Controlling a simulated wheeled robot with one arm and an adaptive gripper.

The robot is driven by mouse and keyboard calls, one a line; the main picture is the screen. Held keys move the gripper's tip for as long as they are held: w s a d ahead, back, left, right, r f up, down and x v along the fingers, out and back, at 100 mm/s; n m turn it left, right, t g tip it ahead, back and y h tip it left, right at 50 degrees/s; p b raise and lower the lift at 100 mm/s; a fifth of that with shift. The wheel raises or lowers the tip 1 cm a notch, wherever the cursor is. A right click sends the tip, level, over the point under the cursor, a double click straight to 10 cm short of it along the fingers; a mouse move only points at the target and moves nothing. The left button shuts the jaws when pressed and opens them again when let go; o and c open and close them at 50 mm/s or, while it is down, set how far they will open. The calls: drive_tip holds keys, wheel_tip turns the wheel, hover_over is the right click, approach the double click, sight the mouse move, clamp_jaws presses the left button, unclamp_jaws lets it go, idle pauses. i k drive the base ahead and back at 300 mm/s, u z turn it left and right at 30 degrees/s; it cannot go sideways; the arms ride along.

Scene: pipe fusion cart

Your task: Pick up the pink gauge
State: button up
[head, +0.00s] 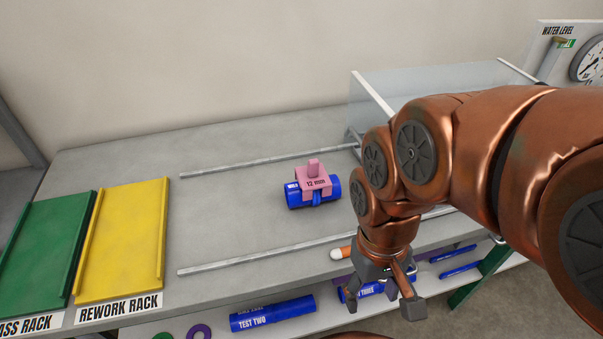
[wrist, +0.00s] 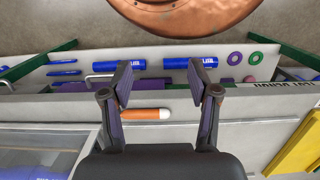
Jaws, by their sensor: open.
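The pink gauge (head: 314,182), marked "12 mm", sits over a short blue pipe (head: 297,196) on the grey cart top, between two metal rails. A small tab stands up from its top. My gripper (head: 383,306) is open and empty, to the right of the gauge and nearer the front edge of the cart. In the wrist view my gripper (wrist: 160,90) shows two spread fingers with nothing between them. The pink gauge cannot be made out in the wrist view.
A yellow rework rack (head: 124,240) and a green rack (head: 45,245) lie at the left. Blue pipes (head: 272,314) and rings lie on a lower shelf. A clear-walled enclosure (head: 430,90) stands behind my arm. An orange, white-tipped marker-like object (wrist: 145,113) lies near the front edge.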

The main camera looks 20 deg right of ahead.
sight(312, 176)
drive_tip(key=u, duration=1.6)
drive_tip(key=k, duration=1)
drive_tip(key=u, duration=0.75)
